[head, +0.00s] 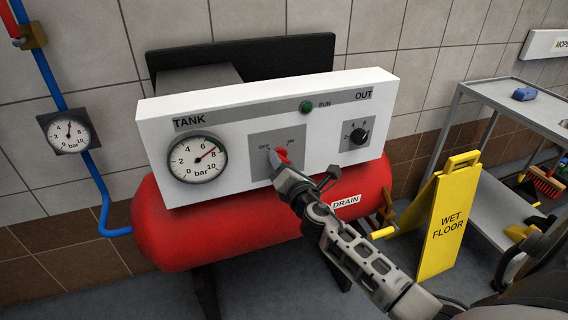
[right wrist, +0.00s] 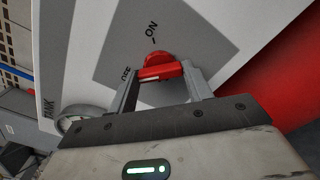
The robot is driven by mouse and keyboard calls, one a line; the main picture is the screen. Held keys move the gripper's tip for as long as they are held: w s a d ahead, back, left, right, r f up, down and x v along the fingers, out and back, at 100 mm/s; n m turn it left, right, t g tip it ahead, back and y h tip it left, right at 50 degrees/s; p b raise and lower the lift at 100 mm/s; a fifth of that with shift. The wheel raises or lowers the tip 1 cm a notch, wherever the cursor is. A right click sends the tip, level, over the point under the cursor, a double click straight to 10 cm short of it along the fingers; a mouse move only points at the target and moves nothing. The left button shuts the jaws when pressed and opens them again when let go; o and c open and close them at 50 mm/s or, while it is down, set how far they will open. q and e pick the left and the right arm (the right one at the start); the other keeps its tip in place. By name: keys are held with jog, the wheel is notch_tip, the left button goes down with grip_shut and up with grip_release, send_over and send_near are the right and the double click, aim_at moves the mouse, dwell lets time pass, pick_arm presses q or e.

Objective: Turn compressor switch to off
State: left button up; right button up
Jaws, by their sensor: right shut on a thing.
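The compressor switch is a red knob (head: 284,154) on a grey plate (head: 296,138) in the middle of the white compressor panel (head: 240,105). OFF is printed to its upper left and ON to its upper right. My right gripper (head: 277,159) reaches it from the lower right and partly covers it. In the right wrist view, the red knob (right wrist: 160,68) sits between the two fingers of my right gripper (right wrist: 163,80), which is shut on it. The ON mark lies above the knob there. I cannot tell exactly where the knob points. My left gripper is not in view.
A green RUN lamp (head: 306,107) and a black OUT dial (head: 359,136) are to the right of the switch. The TANK gauge (head: 197,158) is to the left. The red tank (head: 230,240) lies below. A yellow wet-floor sign (head: 448,215) and a grey cart (head: 510,92) stand at right.

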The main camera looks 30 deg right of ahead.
dwell(0.3)
jog(key=o, duration=1)
jog(key=b+v, duration=0.2)
jog(key=v, duration=1.4)
jog(key=shift+d, duration=0.1)
jog(key=s+a+f+m+g+y, duration=0.2)
jog(key=s+a+f+m, duration=0.1)
jog(key=a+f+m, duration=0.2)
jog(key=s+a+f+m+g+y, duration=0.2)
jog(key=a+f+m, duration=0.3)
jog(key=m, duration=0.4)
jog(key=s+a+f+m+g+y, duration=0.2)
jog(key=s+a+f+m, duration=0.3)
jog(key=m, duration=0.3)
jog(key=shift+s+a+f+g+y, duration=0.15)
jog(key=shift+a+g+y, duration=0.25)
jog(key=shift+a+y, duration=0.4)
